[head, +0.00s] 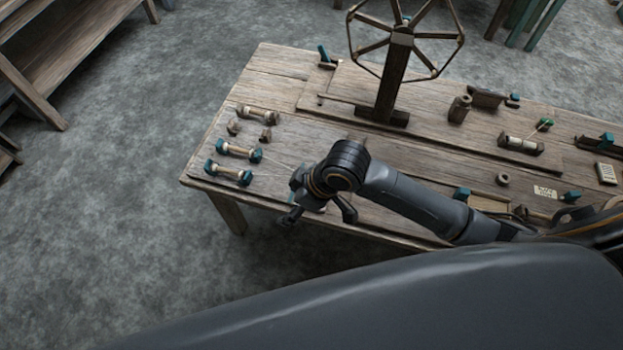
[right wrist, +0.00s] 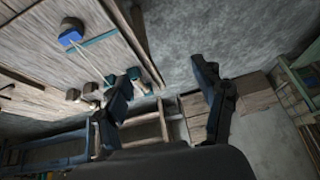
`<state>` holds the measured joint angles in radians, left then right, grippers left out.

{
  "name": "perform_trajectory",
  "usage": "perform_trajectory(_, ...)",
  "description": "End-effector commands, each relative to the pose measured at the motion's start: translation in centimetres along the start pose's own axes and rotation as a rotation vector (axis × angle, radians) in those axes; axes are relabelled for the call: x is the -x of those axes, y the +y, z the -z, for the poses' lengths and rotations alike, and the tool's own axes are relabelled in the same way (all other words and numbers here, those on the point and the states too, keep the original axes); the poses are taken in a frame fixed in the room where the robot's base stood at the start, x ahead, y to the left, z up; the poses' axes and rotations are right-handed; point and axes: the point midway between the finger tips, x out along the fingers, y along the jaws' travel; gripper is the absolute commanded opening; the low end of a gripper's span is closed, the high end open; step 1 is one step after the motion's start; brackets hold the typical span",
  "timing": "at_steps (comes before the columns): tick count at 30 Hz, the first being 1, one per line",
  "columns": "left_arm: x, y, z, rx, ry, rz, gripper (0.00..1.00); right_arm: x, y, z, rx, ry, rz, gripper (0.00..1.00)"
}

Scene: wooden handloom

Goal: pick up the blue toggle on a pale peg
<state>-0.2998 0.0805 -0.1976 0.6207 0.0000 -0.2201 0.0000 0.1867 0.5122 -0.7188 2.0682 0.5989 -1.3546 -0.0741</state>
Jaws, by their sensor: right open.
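In the right wrist view, a small bright blue piece (right wrist: 70,39) sits on the wooden table at the upper left, with a thin pale rod running down from it; it looks like the blue toggle, but I cannot be sure. I cannot single it out in the head view. My right gripper (head: 318,212) is over the table's near edge, to the right of the teal-ended bobbins. In the right wrist view, its two dark fingers (right wrist: 166,92) are spread with nothing between them, apart from the blue piece. My left gripper is not in view.
Bobbins with teal ends (head: 240,151) lie at the left end of the wooden table (head: 300,150). A wheel-like reel on a post (head: 392,85) stands at the back. Several small parts lie on the right. A bench (head: 50,70) stands at the upper left; grey floor is clear between.

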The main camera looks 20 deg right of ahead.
Motion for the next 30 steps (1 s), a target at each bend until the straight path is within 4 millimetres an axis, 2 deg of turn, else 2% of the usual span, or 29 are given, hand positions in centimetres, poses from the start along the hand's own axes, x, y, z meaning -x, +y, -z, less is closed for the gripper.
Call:
perform_trajectory(1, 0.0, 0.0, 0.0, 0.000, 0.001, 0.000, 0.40, -0.2, 2.1, -0.1, 0.045, -0.032, -0.005, 0.70)
perform_trajectory(6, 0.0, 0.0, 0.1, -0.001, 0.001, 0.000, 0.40, 0.0, 7.9, -1.6, 0.091, -0.131, 0.001, 0.70)
perform_trajectory(9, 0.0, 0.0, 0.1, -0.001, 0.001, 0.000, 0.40, 0.8, 11.1, -2.5, 0.076, -0.170, -0.010, 0.70)
perform_trajectory(12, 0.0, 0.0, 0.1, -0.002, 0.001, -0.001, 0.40, 1.6, 13.4, -3.3, 0.055, -0.193, -0.021, 0.70)
perform_trajectory(17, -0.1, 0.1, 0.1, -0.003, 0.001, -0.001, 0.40, 1.7, 14.9, -3.9, 0.036, -0.208, -0.027, 0.70)
perform_trajectory(27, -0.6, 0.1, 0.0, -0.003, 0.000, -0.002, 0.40, -4.4, 15.1, -5.1, 0.034, -0.207, -0.025, 0.70)
perform_trajectory(30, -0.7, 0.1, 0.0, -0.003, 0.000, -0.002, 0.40, -5.6, 15.1, -5.3, 0.035, -0.207, -0.025, 0.70)
